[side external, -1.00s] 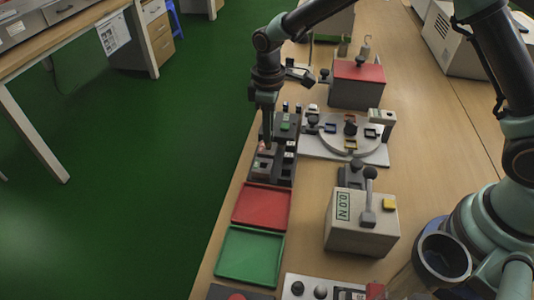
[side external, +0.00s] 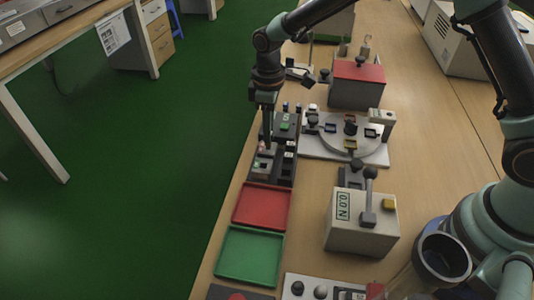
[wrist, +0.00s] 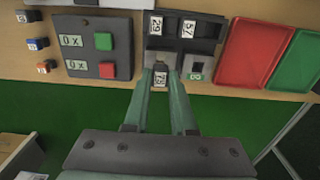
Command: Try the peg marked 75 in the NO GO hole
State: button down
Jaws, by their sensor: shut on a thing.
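My gripper (wrist: 160,74) is shut on a small dark peg with a pale label (wrist: 160,79); I cannot read its number surely. In the wrist view the peg is close to the grey gauge block (wrist: 162,57), in front of its left part. I cannot tell whether the peg touches the block or enters a hole. In the side view my gripper (side external: 266,141) points down by the gauge block (side external: 263,168), and the peg is too small to make out.
A dark rack with labelled pegs (wrist: 188,29) stands behind the block. A red tray (side external: 262,206) and a green tray (side external: 250,255) lie beside it. A box with a lever (side external: 362,222) and a round fixture (side external: 350,140) stand to the right in the side view.

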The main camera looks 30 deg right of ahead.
jog(key=shift+f, duration=0.45)
dwell(0.6)
jog(key=shift+r, duration=0.2)
jog(key=shift+r, duration=0.25)
jog(key=shift+r, duration=0.2)
dwell(0.4)
jog(key=shift+r, duration=1.85)
